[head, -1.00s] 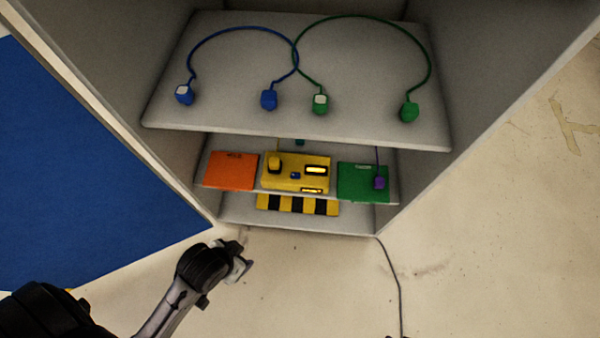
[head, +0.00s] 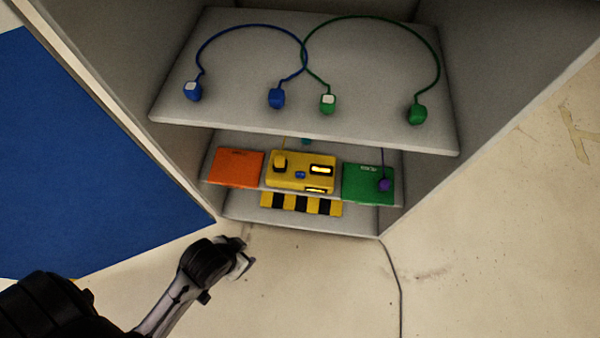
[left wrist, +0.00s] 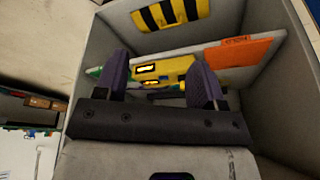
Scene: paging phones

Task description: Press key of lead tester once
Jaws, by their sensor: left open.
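The yellow box (head: 310,180), which looks like the lead tester, sits on the middle shelf of the cabinet. It has a small blue key (head: 300,174), a yellow knob (head: 280,162) and lit displays. My left gripper (head: 246,258) is in front of and below the shelves, apart from the box. In the left wrist view its two purple fingers (left wrist: 161,75) are spread and empty, with the yellow box (left wrist: 180,70) showing beyond and between them. The blue key cannot be made out there. My right gripper is not in view.
An orange panel (head: 236,168) and a green panel (head: 366,186) flank the box. The upper shelf (head: 300,125) overhangs, carrying blue (head: 276,98) and green (head: 328,103) plugs on cords. A striped plate (head: 300,204) lies below. Open floor is in front.

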